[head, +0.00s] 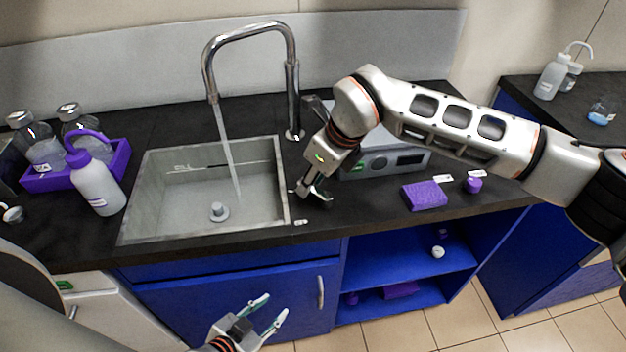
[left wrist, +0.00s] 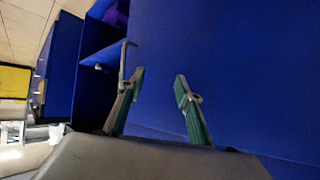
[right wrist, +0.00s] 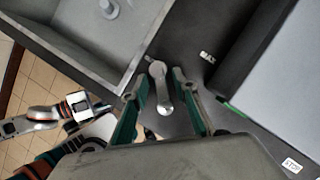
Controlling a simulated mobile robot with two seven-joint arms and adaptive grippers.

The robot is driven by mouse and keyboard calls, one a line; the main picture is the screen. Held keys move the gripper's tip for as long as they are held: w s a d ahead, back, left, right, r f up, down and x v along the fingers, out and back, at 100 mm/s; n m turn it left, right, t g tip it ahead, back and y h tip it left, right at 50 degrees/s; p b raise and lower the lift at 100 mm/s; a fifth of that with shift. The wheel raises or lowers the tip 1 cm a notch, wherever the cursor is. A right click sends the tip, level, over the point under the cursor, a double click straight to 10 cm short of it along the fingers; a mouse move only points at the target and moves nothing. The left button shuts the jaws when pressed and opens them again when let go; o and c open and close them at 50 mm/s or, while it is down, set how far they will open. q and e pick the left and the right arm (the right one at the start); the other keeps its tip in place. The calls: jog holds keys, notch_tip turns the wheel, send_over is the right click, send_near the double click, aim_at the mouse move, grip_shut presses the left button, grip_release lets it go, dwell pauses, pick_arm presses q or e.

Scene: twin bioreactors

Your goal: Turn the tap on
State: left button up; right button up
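The tap (head: 292,95) is a tall chrome spout behind the sink (head: 160,215). A stream of water (head: 228,150) runs from its spout into the basin. My right gripper (head: 312,194) is low over the counter, just right of the sink's edge. In the right wrist view a grey metal lever (right wrist: 160,92) lies between the two fingers of the right gripper (right wrist: 155,82); the fingers are apart and contact cannot be made out. My left gripper (head: 272,312) is open and empty in front of the blue cabinet; it also shows in the left wrist view (left wrist: 160,85).
A purple tray (head: 75,178) with bottles and a white wash bottle (head: 97,186) stand left of the sink. A grey device (head: 385,162) is behind my right gripper. A purple block (head: 424,196) and purple cap (head: 473,184) lie to the right.

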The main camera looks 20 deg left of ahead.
aim_at(330, 198)
dwell(0.3)
jog(key=v, duration=1.2)
